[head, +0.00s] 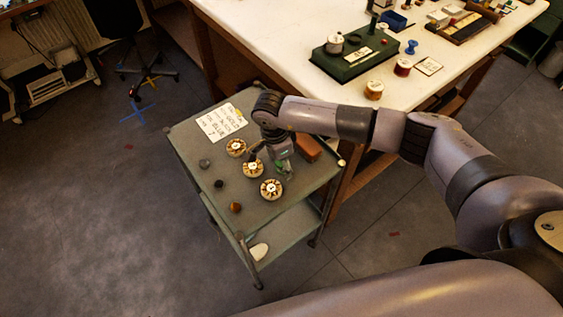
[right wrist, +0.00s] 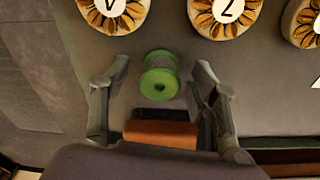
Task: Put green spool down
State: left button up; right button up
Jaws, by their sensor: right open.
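The green spool (right wrist: 160,75) is between the spread fingers of my right gripper (right wrist: 162,70) in the right wrist view, with gaps on both sides. It appears to rest on the grey-green cart top, with one end and its hole facing the camera. In the head view the green spool (head: 284,168) is small and partly covered by my right gripper (head: 277,165), which points down over the cart (head: 210,178). My right gripper is open and holds nothing. My left gripper is not in view.
Round discs with petal patterns and labels (head: 271,189) lie near the spool. A reddish-brown block (head: 308,148) lies close by. A lettered card (head: 222,123) and small dark knobs (head: 205,163) are also on the cart. The white table (head: 290,50) with spools stands behind.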

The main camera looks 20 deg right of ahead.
jog(key=shift+c, duration=0.4)
jog(key=c, duration=1)
jog(key=shift+o, duration=0.2)
jog(key=shift+r, duration=0.15)
